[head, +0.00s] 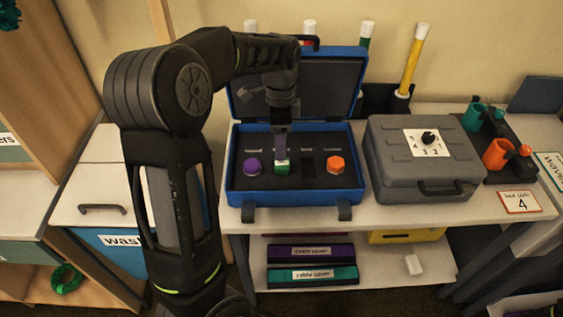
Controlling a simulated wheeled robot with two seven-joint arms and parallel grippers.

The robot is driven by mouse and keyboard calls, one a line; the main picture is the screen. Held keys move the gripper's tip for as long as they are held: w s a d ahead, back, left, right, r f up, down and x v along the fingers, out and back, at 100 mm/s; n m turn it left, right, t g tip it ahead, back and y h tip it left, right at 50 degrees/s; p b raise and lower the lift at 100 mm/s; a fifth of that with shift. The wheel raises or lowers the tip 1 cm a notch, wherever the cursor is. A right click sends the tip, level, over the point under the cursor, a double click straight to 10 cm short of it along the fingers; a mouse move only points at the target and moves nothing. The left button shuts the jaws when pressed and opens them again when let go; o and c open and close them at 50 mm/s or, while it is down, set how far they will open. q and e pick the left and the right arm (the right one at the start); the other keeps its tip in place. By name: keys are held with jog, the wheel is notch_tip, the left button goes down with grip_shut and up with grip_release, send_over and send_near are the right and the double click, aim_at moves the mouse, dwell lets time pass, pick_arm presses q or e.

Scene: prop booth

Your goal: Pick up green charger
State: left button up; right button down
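The green charger (282,169) is a small block with a pale top. It stands in the dark insert of the open blue case (294,198), between a purple knob-like piece and an orange one. My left gripper (281,157) points straight down from above, its tip right at the top of the green charger. Its fingers line up with each other, so I cannot tell whether they are shut on it or apart. My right gripper is not in view.
The blue lid stands up behind. A closed grey case (425,158) with a dial is on the right. Orange (496,153) and green cups stand further right. Cable cover boxes (311,275) lie on the lower shelf.

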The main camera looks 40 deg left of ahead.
aim_at(282, 163)
pick_arm(q)
jog(key=shift+s+d+r, duration=0.1)
jog(key=shift+s, duration=0.05)
jog(key=shift+f, duration=1.35)
jog(key=shift+w+d+f+p, duration=0.15)
jog(key=shift+f+p, duration=0.3)
jog(key=shift+f, duration=0.85)
jog(key=shift+w+a+f+p, duration=0.1)
jog(key=shift+f+p, duration=0.35)
jog(key=shift+f, duration=0.85)
grip_shut()
